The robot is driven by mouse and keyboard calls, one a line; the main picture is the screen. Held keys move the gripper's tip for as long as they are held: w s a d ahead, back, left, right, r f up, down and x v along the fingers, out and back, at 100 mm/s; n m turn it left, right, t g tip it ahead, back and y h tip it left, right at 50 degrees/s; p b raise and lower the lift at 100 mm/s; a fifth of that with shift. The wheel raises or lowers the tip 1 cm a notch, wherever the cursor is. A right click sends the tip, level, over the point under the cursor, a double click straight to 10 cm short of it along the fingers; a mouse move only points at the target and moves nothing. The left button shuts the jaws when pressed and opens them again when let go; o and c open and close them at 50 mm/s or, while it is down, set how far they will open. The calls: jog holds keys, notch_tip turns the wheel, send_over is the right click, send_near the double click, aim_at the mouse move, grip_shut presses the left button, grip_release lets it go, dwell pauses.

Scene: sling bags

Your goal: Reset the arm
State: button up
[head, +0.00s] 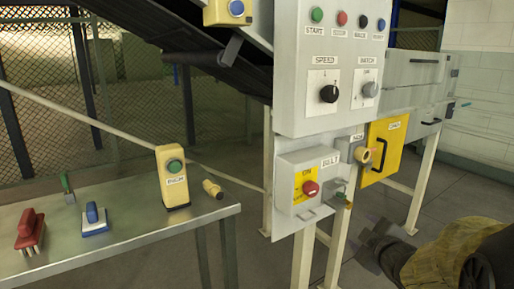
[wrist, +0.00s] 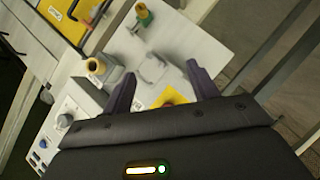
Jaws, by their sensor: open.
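My gripper (head: 372,244) is at the lower right in the head view, in front of and below the control panel. In the wrist view my gripper (wrist: 160,85) has its two dark fingers spread apart with nothing held between them. The fingers point toward the panel boxes, and part of a yellow plate (wrist: 170,99) shows between them. My arm with a yellowish cover fills the lower right of the head view.
The grey control panel (head: 285,60) carries buttons and knobs. Below it are the belt box (head: 291,215) with a red knob and a yellow panel (head: 385,150) with a black handle. A metal table (head: 130,222) at left holds brushes and a yellow button box (head: 172,195).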

jog(key=s+a+f+m+g+p, duration=0.2)
jog(key=s+a+f+m+g, duration=0.35)
jog(key=s, duration=0.25)
jog(key=s+a+f+m+g+p, duration=0.3)
jog(key=s+a+f+m+g, duration=0.25)
jog(key=s, duration=0.35)
notch_tip(320, 180, up, 38)
jog(key=p, duration=3.7)
jog(key=shift+w+f+g, duration=0.2)
jog(key=shift+g, duration=0.1)
jog(key=shift+f, duration=0.1)
